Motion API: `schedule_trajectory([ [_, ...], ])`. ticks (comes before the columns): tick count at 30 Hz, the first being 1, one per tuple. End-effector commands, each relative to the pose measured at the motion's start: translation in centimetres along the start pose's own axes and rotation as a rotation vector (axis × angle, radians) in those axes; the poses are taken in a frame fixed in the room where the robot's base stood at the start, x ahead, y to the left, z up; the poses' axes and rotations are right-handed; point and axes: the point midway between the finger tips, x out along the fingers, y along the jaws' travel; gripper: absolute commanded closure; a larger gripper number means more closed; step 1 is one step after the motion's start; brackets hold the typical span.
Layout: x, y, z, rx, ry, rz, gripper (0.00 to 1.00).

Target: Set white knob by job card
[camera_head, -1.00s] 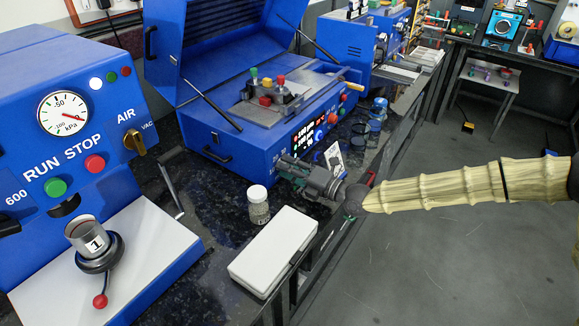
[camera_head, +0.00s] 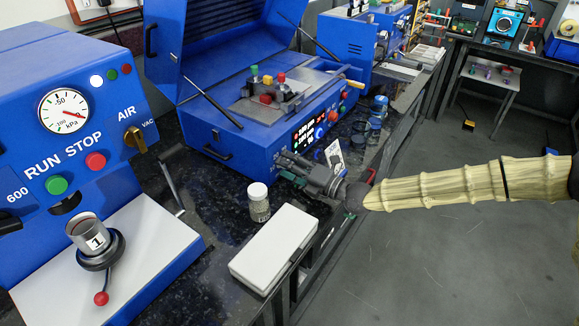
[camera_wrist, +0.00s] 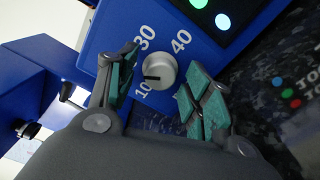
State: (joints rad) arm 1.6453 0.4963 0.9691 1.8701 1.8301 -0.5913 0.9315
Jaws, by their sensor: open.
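The pale white-grey knob (camera_wrist: 160,71) sits on a blue panel in the wrist view, with 10, 30 and 40 printed around it. A dark mark on its face lies toward the 10 side. My gripper (camera_wrist: 163,86) is open, with one green-padded finger on each side of the knob; I cannot tell whether either touches it. In the head view my gripper (camera_head: 287,165) is at the front of the middle blue machine (camera_head: 235,150) and hides the knob. A white card (camera_head: 334,154) with dark print, perhaps the job card, stands just beyond; its text is unreadable.
A small jar (camera_head: 258,202) and a white box (camera_head: 274,248) stand on the dark bench near my gripper. The blue vacuum machine (camera_head: 75,110) is at the left. Round blue-lidded containers (camera_head: 374,124) line the bench behind the card.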

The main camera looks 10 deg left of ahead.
Motion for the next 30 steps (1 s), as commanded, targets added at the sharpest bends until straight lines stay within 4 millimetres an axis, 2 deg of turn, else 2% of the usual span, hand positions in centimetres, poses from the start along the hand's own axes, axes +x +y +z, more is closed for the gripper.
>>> schedule_trajectory([
  [5, -1.3, 0.0, 0.1, 0.0, -0.001, -0.001, 0.5],
  [21, -9.3, 0.0, 0.0, 0.001, -0.001, -0.001, 0.5],
  [30, -11.7, 0.0, 0.0, 0.001, 0.0, 0.0, 0.5],
])
